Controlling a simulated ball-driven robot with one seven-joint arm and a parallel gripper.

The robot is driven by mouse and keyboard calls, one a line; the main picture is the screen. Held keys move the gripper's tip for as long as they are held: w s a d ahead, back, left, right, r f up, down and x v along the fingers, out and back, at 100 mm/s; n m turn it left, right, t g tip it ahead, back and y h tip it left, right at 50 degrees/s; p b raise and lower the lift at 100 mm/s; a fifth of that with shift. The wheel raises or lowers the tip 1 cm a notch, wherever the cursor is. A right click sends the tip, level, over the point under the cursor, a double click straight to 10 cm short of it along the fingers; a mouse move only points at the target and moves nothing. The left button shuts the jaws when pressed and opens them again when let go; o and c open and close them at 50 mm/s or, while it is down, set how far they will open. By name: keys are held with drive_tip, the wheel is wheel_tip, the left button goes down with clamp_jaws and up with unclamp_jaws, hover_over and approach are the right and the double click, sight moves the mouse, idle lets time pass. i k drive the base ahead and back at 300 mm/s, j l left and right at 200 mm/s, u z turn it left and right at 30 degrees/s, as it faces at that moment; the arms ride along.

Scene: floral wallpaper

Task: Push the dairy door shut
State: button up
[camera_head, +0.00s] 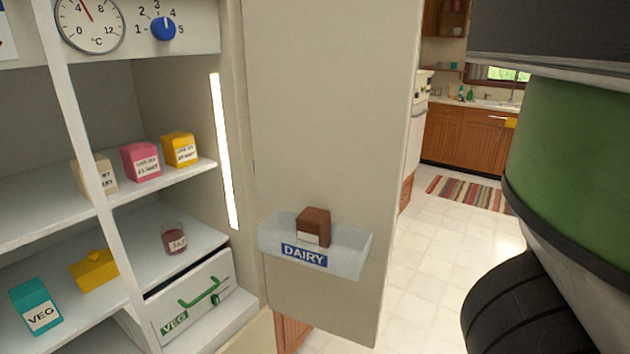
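The dairy door (325,110) is a tall cream panel that stands open at the right side of the fridge. Its inner face is toward me. A clear door bin (347,263) with a blue DAIRY label is fixed low on it. A brown carton (314,222) stands in that bin. The door's free edge is on the right, and its left edge is beside the lit fridge wall. My gripper is not in view. A large green, black and white part close at the right looks like part of my own arm, and it hides the room behind it.
The open fridge has shelves (185,242) with several cartons, a yellow dish (94,270) and a small jar (174,238). A VEG drawer (190,300) sits low, its front slightly out. A dial and a blue knob (163,28) are above. Tiled floor (440,265) is clear right of the door.

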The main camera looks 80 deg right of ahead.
sight(332, 84)
drive_tip(key=k+l+u, duration=0.15)
drive_tip(key=l, duration=0.25)
drive_tip(key=k+l+u, duration=0.15)
drive_tip(key=l, duration=0.2)
drive_tip(key=k+l+u, duration=0.1)
drive_tip(key=l, duration=0.3)
drive_tip(key=k+l+u, duration=0.15)
drive_tip(key=k+l, duration=0.25)
drive_tip(key=l, duration=0.2)
drive_tip(key=k+l, duration=0.25)
drive_tip(key=l, duration=0.2)
drive_tip(key=k+l+u, duration=0.1)
drive_tip(key=k+l, duration=0.15)
drive_tip(key=l, duration=0.2)
drive_tip(key=k+l, duration=0.3)
drive_tip(key=l, duration=0.15)
drive_tip(key=k+l, duration=0.25)
drive_tip(key=l, duration=0.15)
drive_tip(key=k+l, duration=0.25)
drive_tip(key=l, duration=0.15)
drive_tip(key=i+l+z, duration=0.2)
drive_tip(key=l, duration=0.15)
